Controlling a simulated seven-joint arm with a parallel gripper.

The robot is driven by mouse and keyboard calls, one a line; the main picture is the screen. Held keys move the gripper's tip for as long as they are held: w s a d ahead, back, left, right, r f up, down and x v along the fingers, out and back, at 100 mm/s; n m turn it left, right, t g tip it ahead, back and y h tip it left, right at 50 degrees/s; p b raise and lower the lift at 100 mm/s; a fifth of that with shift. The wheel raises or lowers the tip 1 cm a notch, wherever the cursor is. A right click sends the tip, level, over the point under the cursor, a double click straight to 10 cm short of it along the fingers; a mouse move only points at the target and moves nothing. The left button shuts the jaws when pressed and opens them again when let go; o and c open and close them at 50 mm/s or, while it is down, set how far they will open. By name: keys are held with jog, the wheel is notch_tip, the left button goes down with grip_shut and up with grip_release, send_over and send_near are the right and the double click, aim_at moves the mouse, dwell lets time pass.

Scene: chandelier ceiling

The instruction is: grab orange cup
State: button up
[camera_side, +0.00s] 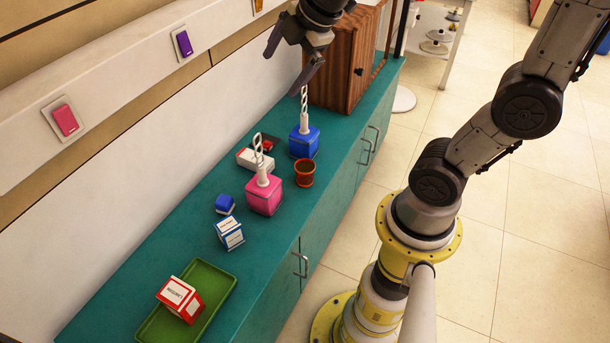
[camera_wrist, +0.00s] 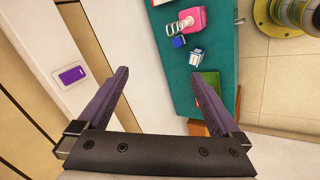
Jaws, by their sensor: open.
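A small orange-brown cup (camera_side: 304,172) stands upright on the teal counter (camera_side: 200,238), near its front edge. It is to the right of the pink block with a white twisted handle (camera_side: 263,194) and in front of the blue block with a similar handle (camera_side: 304,140). My gripper (camera_side: 290,62) is high above the counter near the wall, up and away from the cup, with its fingers apart and empty. In the wrist view my gripper (camera_wrist: 162,102) also shows open with nothing between its fingers. I cannot make out the cup in the wrist view.
A wooden cabinet (camera_side: 338,72) stands at the counter's far end. A white box (camera_side: 255,160), a small blue cube (camera_side: 224,204), a blue-white box (camera_side: 229,233) and a green tray (camera_side: 222,282) holding a red-white box (camera_side: 180,298) are also on the counter. Wall switches line the left.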

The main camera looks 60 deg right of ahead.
jog(key=w+d+f+n+g, duration=0.1)
jog(key=w+d+f+n, duration=0.1)
jog(key=w+d+f, duration=0.35)
jog(key=g, duration=0.5)
send_over(305, 166)
jog(key=a, duration=0.3)
notch_tip(305, 166, down, 26)
jog(key=shift+n+y, duration=0.4)
jog(key=shift+s+d+f, duration=0.1)
jog(key=shift+s+f, duration=0.1)
jog(key=shift+f, duration=1.95)
jog(key=shift+s+d+f, duration=0.1)
jog(key=shift+s+f, duration=0.1)
jog(key=shift+f, duration=1.9)
jog(key=shift+s+d+f, duration=0.1)
jog(key=shift+s+f, duration=0.1)
jog(key=shift+f, duration=1.95)
jog(key=c, duration=1.2)
jog(key=shift+r, duration=0.15)
